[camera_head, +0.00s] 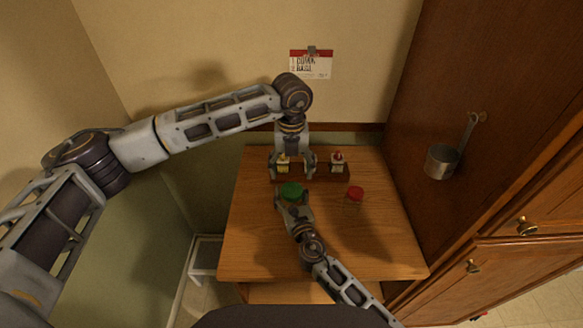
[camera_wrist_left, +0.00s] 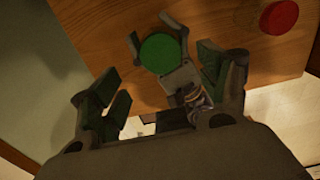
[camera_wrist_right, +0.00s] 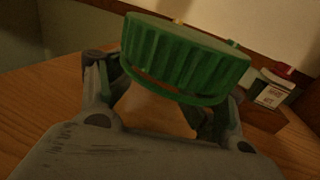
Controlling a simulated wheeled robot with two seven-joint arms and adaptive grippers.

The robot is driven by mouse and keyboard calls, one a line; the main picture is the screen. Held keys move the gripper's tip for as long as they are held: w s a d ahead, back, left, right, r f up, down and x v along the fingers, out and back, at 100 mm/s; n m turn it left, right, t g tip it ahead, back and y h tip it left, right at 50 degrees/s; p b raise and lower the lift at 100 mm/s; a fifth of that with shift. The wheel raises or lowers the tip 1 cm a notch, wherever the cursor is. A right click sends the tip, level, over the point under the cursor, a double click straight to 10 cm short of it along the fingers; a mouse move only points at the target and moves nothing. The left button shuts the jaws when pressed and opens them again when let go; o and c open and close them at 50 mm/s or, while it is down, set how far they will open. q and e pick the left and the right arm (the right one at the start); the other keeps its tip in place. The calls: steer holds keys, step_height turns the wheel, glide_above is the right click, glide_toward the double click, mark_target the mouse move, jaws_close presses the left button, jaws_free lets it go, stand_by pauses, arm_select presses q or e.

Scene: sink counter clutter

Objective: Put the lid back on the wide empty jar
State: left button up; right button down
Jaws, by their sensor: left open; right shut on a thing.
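A green ribbed lid (camera_head: 291,190) sits at the top of a clear, empty-looking jar (camera_wrist_right: 155,112), slightly tilted in the right wrist view. I cannot tell if it is fully seated. My right gripper (camera_wrist_right: 158,98) is shut on the jar's body, just below the lid. My left gripper (camera_head: 292,170) is open, pointing down just behind the green lid, with nothing between its fingers. In the left wrist view the green lid (camera_wrist_left: 160,54) shows from above, ahead of the open left fingers. A red lid (camera_head: 355,193) tops another clear jar to the right.
A wooden rack (camera_head: 320,172) with small bottles, one with a red cap (camera_head: 337,156), stands at the table's back, close to my left gripper. The wooden table (camera_head: 375,250) is clear at front right.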

mark_target(291, 189)
arm_select(q)
steer(key=shift+f, duration=0.15)
steer(key=shift+f, duration=3.9)
steer(key=c, duration=1.1)
steer(key=shift+o, duration=0.2)
